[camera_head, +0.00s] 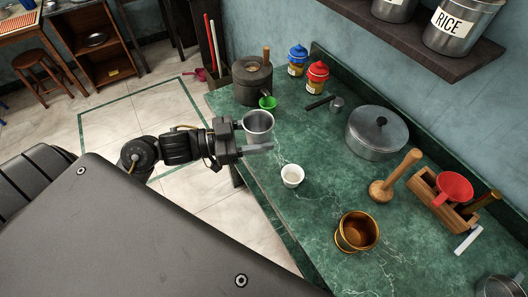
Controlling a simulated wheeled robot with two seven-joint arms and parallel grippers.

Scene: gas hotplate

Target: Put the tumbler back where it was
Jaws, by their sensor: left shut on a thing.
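A steel tumbler (258,127) is upright in my left gripper (250,143), with its open mouth facing up. The gripper is shut on the tumbler from the left side, and one finger shows along its near side. The tumbler is over the left part of the green marble counter (312,140); I cannot tell whether its base touches the counter. My right gripper is out of view.
A white cup (292,175) stands right of and nearer than the tumbler. A green cup (267,103) and a dark stone grinder (252,80) are behind it.

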